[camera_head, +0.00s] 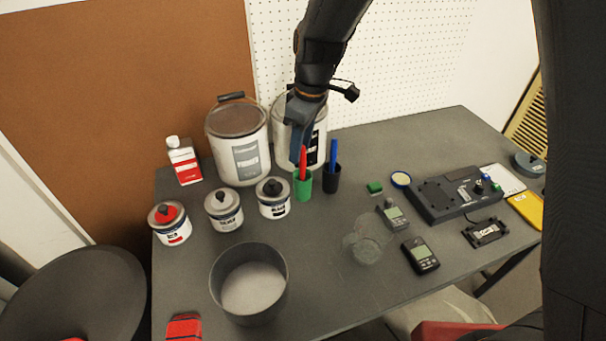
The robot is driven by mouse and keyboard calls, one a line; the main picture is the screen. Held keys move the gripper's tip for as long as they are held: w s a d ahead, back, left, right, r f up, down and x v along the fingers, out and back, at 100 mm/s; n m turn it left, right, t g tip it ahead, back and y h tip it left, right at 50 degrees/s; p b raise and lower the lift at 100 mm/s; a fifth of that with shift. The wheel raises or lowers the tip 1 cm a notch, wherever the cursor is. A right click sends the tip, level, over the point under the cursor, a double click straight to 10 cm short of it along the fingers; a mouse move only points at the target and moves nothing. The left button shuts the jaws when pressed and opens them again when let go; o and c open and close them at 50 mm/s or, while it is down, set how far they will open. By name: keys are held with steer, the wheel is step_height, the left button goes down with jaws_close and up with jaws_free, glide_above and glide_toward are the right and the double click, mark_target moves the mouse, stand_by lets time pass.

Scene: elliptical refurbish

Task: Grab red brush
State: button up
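The red brush (303,157) stands handle up in a green cup (303,188) on the grey table; its lower part is hidden in the cup. My gripper (299,153) points down from above, with its fingertips at the top of the red handle. They overlap the handle in this view. I cannot tell whether the fingers are apart or closed on it. A blue brush (333,152) stands in a black cup (331,180) just to the right of the green cup.
Two big pails (240,145) stand behind the cups, one partly hidden by my arm. Small paint cans (273,203) stand to the left. A grey pot (222,285), a clear glass (366,250) and a meter (420,257) are nearer the front. An electronic device (455,205) lies right.

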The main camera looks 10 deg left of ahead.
mark_target(300, 163)
step_height(300, 163, down, 5)
steer(key=shift+r+p, duration=0.1)
steer(key=shift+p, duration=0.6)
steer(key=shift+w+f, duration=0.1)
steer(key=shift+f, duration=0.5)
steer(key=shift+c, duration=0.4)
jaws_close()
